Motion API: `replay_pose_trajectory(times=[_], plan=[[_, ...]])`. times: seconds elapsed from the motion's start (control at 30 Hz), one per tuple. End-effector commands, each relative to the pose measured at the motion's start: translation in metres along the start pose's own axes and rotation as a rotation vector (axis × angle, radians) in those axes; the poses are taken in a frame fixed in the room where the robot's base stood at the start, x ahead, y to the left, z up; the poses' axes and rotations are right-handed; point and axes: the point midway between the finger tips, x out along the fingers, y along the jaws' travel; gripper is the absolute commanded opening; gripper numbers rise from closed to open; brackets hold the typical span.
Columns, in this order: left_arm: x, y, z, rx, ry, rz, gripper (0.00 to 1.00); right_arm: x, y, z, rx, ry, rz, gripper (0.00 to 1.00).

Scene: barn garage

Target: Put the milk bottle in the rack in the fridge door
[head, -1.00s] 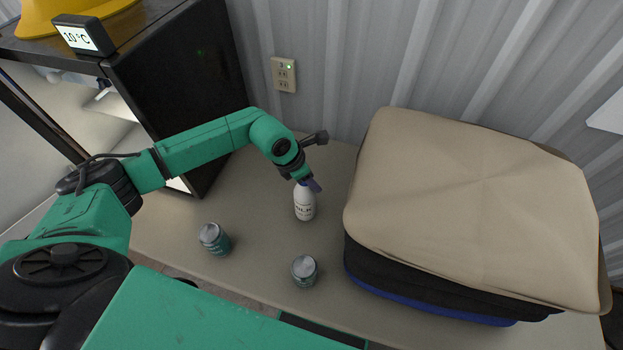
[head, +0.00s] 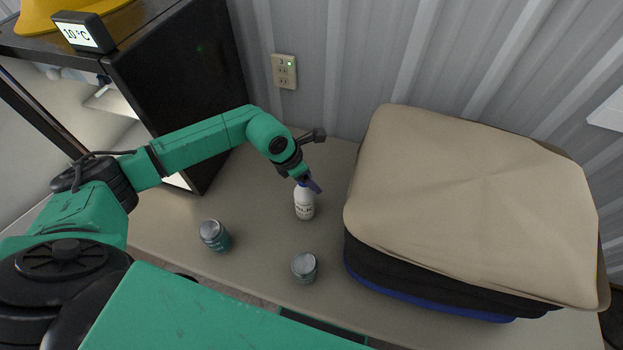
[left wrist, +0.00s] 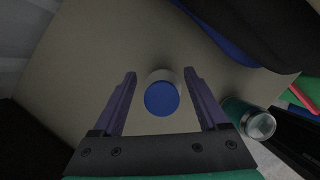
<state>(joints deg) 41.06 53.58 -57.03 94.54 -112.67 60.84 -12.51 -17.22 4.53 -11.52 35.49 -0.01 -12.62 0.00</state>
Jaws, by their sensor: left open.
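The white milk bottle (head: 304,208) stands upright on the workbench in the head view. Its blue cap (left wrist: 161,99) shows between my left gripper's fingers in the left wrist view. My left gripper (head: 309,184) is open at the top of the bottle, with one finger on each side; in the left wrist view its purple fingers (left wrist: 160,90) show a gap on both sides of the cap. The fridge (head: 180,85) is the black cabinet at the upper left, with its lit inside partly in view at the left. The door rack cannot be made out. My right gripper is not in view.
Two cans stand on the bench (head: 260,235), one at left (head: 214,236) and one nearer the front (head: 304,267). A large bag with a tan top (head: 470,205) fills the right side. A temperature display (head: 84,33) and yellow hard hat (head: 70,10) sit on top of the fridge.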

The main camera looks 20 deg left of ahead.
Motion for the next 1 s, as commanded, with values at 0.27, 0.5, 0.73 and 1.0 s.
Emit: replay_pose_trajectory(times=[0.27, 0.5, 0.73, 1.0], plan=[[-0.072, 0.001, -0.002, 0.002, 0.000, 0.005, 0.76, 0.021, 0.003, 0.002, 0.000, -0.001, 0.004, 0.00], [-0.099, 0.002, 0.001, -0.001, 0.010, 0.003, 0.81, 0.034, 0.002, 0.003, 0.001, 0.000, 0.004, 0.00], [-0.119, 0.006, 0.018, -0.010, 0.158, 0.000, 0.81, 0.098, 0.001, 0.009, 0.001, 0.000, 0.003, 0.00], [-0.134, 0.001, 0.016, -0.009, 0.257, -0.002, 0.81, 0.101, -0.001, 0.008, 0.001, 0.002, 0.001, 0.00]])
